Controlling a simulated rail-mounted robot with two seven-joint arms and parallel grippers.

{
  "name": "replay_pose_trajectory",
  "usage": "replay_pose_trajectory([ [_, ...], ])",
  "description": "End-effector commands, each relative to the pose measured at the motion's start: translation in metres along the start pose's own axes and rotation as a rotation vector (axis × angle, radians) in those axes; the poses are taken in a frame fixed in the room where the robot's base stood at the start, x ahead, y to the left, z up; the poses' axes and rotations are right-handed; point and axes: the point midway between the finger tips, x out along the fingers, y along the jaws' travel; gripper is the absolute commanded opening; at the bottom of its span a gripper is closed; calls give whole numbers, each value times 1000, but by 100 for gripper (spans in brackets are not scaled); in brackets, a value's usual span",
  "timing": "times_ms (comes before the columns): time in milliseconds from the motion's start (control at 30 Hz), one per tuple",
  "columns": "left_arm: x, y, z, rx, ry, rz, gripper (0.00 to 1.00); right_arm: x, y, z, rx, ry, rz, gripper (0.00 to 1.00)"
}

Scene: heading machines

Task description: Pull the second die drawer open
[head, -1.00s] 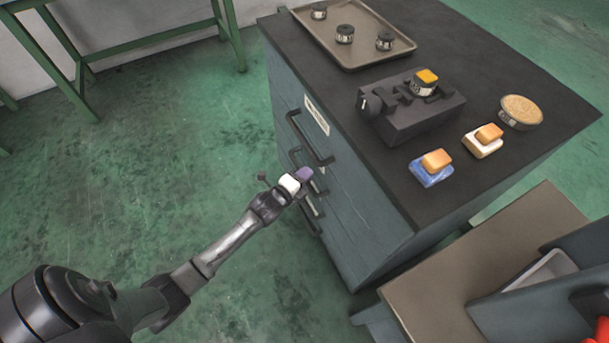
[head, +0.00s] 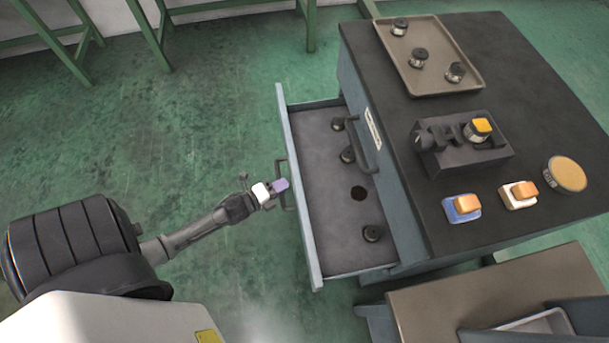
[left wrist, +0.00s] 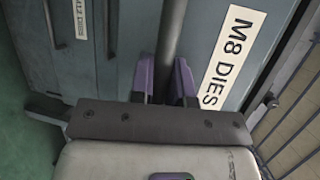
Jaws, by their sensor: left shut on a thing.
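The drawer below the cabinet's top one stands pulled out; its front panel (head: 308,238) is well clear of the cabinet (head: 402,205). Inside it are dark round dies (head: 348,155) and a dark round spot in the floor. My left gripper (head: 279,186), with purple fingertips, is shut on this drawer's dark handle (head: 281,166). In the left wrist view the handle bar (left wrist: 176,30) runs between the purple fingers (left wrist: 165,82), beside an "M8 DIES" label (left wrist: 231,58). Another label, partly readable as "DIES", shows at left. My right gripper is not in view.
The top drawer's handle (head: 374,163) sits above the open drawer. On the cabinet top are a tray (head: 437,75) with round dies, a dark fixture (head: 462,155), two small blocks and a round tan-topped container (head: 566,174).

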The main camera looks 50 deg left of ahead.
Motion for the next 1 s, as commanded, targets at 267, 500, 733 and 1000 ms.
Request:
replay_pose_trajectory([
  [267,-67,12,28,0,-1,0,0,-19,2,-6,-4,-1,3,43],
  [500,-106,21,44,0,0,-3,0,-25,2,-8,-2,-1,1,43],
  [733,-126,26,53,0,0,-4,0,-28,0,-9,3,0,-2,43],
  [1000,-132,28,55,0,0,-5,0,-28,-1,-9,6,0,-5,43],
])
